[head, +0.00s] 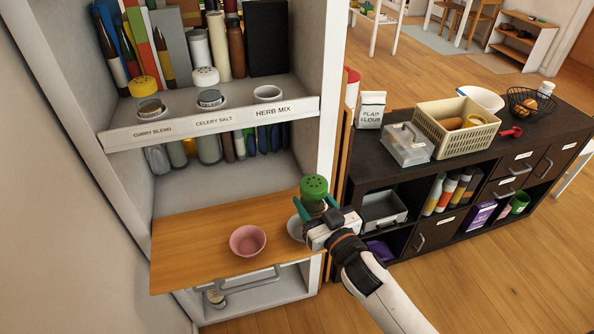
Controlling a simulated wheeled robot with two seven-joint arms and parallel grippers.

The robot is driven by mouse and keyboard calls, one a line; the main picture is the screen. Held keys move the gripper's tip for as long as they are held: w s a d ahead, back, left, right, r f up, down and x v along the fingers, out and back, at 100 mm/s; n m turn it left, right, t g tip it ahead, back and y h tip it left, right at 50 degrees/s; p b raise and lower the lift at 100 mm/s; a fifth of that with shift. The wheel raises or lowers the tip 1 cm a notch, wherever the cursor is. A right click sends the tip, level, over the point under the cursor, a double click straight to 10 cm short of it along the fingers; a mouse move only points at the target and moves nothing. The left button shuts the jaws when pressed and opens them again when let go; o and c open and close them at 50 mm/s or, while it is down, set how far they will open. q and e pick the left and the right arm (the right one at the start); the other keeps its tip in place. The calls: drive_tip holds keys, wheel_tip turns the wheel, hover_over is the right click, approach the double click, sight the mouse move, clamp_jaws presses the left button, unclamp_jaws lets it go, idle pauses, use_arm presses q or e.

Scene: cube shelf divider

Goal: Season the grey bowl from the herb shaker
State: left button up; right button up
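The herb shaker (314,188) has a green perforated cap and stands upright in my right gripper (316,209), whose teal fingers are closed around its body. The grey bowl (295,228) is on the wooden fold-down board (190,245), largely hidden behind the gripper and shaker. The shaker is close to the bowl's right side; I cannot tell how far above the board it is. A pink bowl (248,240) stands to the left of the grey one. My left gripper is not in view.
On the shelf above are a yellow-capped curry blend shaker (144,88), a cream-capped celery salt shaker (206,79) and an empty herb mix holder (268,94). The shelf's right side panel (330,80) rises beside the board. A dark sideboard (450,165) with a basket stands right.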

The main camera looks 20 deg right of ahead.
drive_tip(key=w+n+y+p, duration=0.1)
drive_tip(key=w+y+p, duration=0.1)
drive_tip(key=w, duration=0.4)
drive_tip(key=w+d+f+n+g+h+p, duration=0.1)
drive_tip(key=d+f+n+g+h+p, duration=0.35)
drive_tip(key=n, duration=1.05)
wheel_tip(320, 180, up, 4)
drive_tip(key=n+t+h+p, duration=0.1)
drive_tip(key=n, duration=0.1)
drive_tip(key=n+h+p, duration=0.1)
drive_tip(key=n+p, duration=0.1)
drive_tip(key=n+t+h+p, duration=0.1)
drive_tip(key=n, duration=0.2)
drive_tip(key=shift+w+d+r+t+h, duration=0.1)
drive_tip(key=shift+w+r+t+h, duration=0.05)
drive_tip(key=shift+r+t+h, duration=0.15)
wheel_tip(320, 180, up, 4)
wheel_tip(320, 180, down, 4)
drive_tip(key=shift+f, duration=0.1)
